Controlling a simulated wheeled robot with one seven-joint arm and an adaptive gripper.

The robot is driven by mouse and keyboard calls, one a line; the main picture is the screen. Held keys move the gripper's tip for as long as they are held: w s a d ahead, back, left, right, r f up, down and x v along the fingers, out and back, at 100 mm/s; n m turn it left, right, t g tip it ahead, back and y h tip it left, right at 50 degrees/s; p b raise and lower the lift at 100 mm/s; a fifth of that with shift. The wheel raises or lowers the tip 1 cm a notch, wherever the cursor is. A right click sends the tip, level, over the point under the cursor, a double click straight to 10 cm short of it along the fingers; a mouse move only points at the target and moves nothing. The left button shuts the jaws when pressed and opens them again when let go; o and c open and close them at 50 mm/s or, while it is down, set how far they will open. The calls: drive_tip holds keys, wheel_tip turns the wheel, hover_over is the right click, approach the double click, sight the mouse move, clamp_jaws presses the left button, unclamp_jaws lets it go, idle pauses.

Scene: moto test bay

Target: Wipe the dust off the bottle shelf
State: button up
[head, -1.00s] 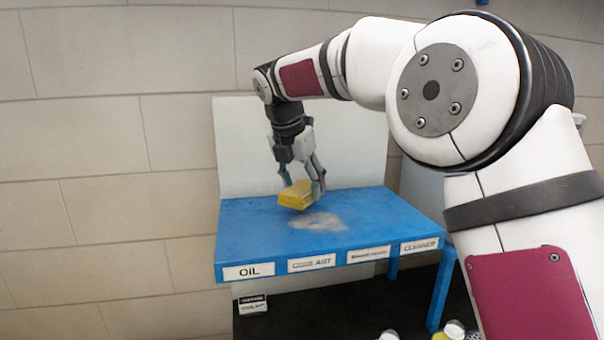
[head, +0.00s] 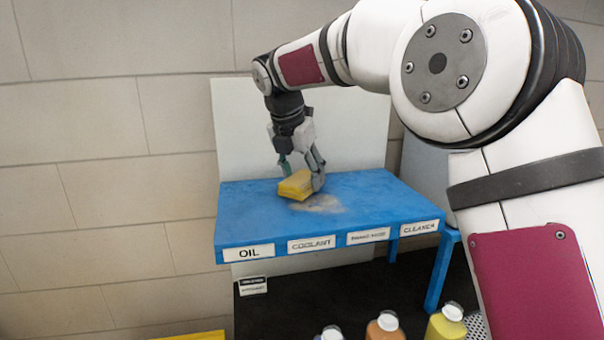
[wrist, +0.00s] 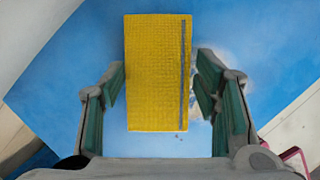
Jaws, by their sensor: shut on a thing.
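My gripper (head: 301,176) is shut on a yellow sponge (head: 294,187), low over the blue bottle shelf (head: 385,205). In the wrist view the sponge (wrist: 155,75) lies lengthwise between the two green-padded fingers. A greyish-tan dust patch (head: 322,204) lies on the shelf just right of and in front of the sponge, which hides part of it. In the head view the sponge looks slightly tilted. I cannot tell whether it touches the shelf top. The shelf's front edge carries labels, OIL (head: 248,253), COOLANT, one too blurred to read, and CLEANER.
A white back panel (head: 290,130) stands behind the shelf, against a tiled wall (head: 110,160). Below the shelf front, an orange-bodied bottle (head: 385,328), a yellow bottle (head: 446,325) and another white-capped one (head: 331,333) stand. The shelf top is otherwise clear.

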sight(305, 184)
drive_tip(key=shift+f, duration=0.95)
